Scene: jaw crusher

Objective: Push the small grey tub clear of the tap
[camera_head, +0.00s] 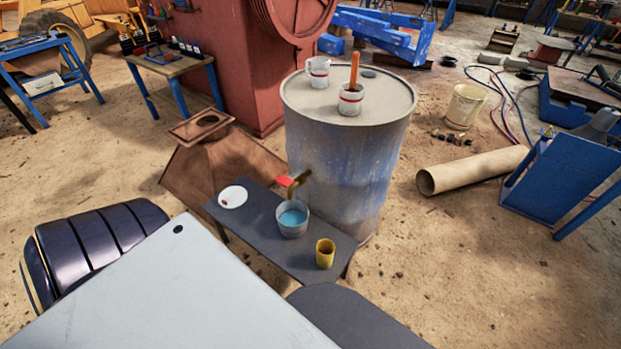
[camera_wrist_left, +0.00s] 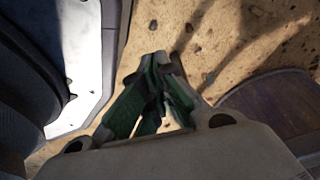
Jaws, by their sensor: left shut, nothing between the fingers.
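A small grey tub (camera_head: 292,230) with blue liquid in it stands on a narrow dark bench (camera_head: 283,256). The brass tap (camera_head: 300,181) with a red handle (camera_head: 285,181) sticks out from the drum (camera_head: 335,160), directly above and behind the tub. My left gripper (camera_wrist_left: 160,58) shows in the left wrist view, its green-padded fingers shut with nothing between them, over sandy ground. It does not show in the head view, so its distance from the tub cannot be told. My right gripper is in neither view.
A yellow cup (camera_head: 325,256) stands on the bench right of the tub, and a white dish (camera_head: 233,197) lies to its left. A rusty hopper (camera_head: 195,170) is behind the bench.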

